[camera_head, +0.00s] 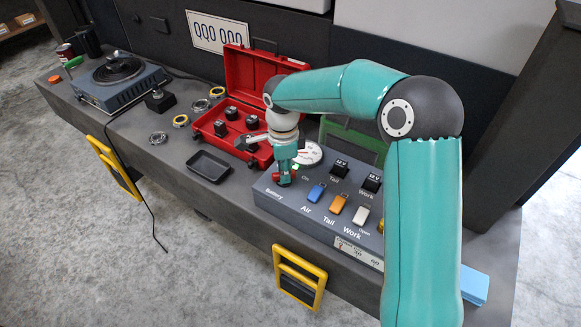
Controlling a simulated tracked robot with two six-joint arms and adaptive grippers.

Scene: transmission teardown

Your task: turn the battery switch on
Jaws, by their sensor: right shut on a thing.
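The grey control panel (300,207) stands on the bench right of centre. Its left end carries the label "Battery", with "On" marked to the right of the switch. The red battery switch (276,176) sits above that label and is mostly hidden by my right gripper. My right gripper (285,181) points down at the panel's left end and is shut on the red switch. The switch's exact angle cannot be told. My left gripper is not in view.
Blue (316,192), orange (338,203) and white (360,215) rocker switches sit close to the right. A round gauge (311,154) stands behind. An open red case (232,140) and a black tray (208,166) lie to the left. A hot plate (119,85) stands farther left.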

